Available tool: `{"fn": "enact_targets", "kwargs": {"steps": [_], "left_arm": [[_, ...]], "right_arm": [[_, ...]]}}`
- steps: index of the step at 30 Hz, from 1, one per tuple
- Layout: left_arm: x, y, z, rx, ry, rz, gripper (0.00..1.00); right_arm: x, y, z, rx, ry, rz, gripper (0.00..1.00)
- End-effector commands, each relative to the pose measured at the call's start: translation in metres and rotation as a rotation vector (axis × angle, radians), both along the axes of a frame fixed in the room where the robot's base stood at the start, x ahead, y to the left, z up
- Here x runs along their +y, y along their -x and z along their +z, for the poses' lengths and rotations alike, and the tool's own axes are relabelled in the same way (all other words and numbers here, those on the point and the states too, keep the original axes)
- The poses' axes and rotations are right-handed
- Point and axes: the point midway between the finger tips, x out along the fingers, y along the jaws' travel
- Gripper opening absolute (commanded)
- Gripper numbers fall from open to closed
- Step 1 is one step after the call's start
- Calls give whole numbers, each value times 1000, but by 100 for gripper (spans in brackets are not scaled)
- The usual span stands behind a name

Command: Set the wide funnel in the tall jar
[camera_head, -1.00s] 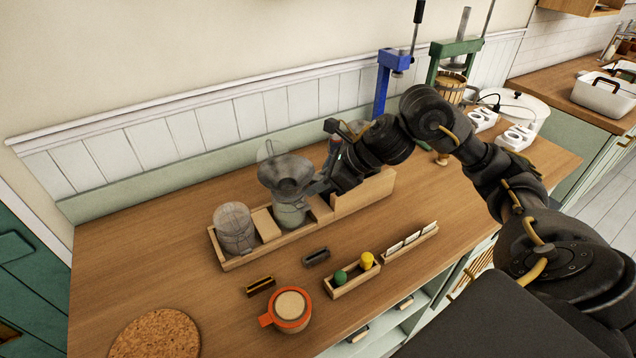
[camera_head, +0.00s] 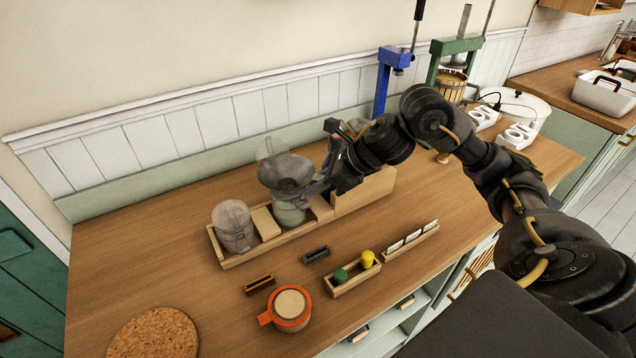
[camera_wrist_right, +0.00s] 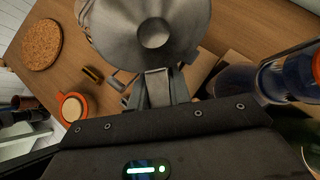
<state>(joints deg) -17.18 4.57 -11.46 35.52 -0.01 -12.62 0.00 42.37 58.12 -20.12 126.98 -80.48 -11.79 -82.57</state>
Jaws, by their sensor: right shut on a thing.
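The wide grey funnel (camera_head: 285,170) is over a glass jar (camera_head: 290,212) in the wooden rack, in the head view. The funnel hides the jar's mouth, so I cannot tell whether its spout is inside. My right gripper (camera_head: 318,187) is shut on the funnel at its right side. In the right wrist view, the fingers (camera_wrist_right: 158,88) meet the near side of the funnel (camera_wrist_right: 150,40), whose bowl fills the top. A second jar (camera_head: 233,228) stands at the rack's left end; I cannot tell which jar is taller. My left gripper is out of view.
The wooden rack (camera_head: 222,263) has a higher block (camera_head: 365,192) at its right. In front are a small tray (camera_head: 353,280) with green and yellow pieces, an orange-rimmed jar (camera_head: 290,308) and a cork mat (camera_head: 155,335). A blue press (camera_head: 382,85) stands behind.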

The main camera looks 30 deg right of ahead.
Motion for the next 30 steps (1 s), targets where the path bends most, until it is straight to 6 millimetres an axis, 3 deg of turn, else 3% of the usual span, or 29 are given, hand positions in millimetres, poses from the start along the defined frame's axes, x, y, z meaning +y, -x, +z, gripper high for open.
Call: {"fn": "enact_targets", "kwargs": {"steps": [30], "left_arm": [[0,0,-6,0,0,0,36]], "right_arm": [[0,0,-3,-1,0,-1,0]]}}
